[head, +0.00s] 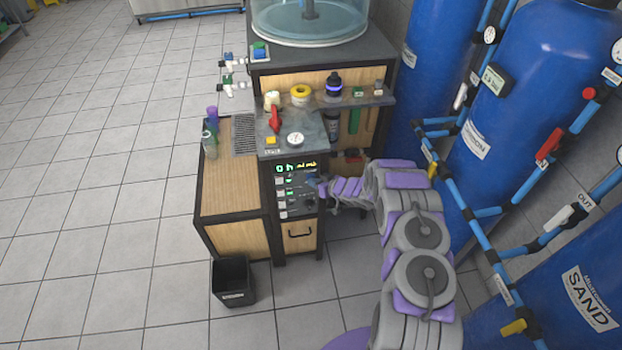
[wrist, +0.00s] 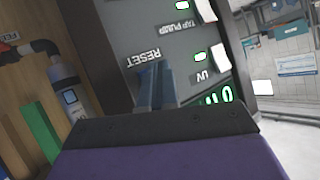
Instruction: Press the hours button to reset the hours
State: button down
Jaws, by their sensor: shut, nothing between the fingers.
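The control panel (head: 296,197) is on the front of the rack, with a lit green display (head: 295,167) at its top. The wrist view shows the panel (wrist: 130,25) tilted, with a RESET label (wrist: 143,58) and part of the green display (wrist: 215,98). My gripper (head: 319,186) is at the panel's right side, below the display. In the wrist view my gripper (wrist: 155,72) is shut and empty, its fingertips close under the RESET label. The hours button itself is not visible; the fingers may cover it. I cannot tell whether the tips touch the panel.
White switches with green lights, labelled UV (wrist: 220,86) and TAP PUMP (wrist: 206,10), sit beside RESET. A red-handled valve (head: 275,118) and a gauge (head: 295,139) are above the panel. Blue tanks (head: 522,100) stand right. A black bin (head: 233,282) stands on the floor; left floor is free.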

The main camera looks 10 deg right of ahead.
jog(key=shift+s, duration=0.75)
jog(key=shift+s+p, duration=0.4)
jog(key=shift+s, duration=2.1)
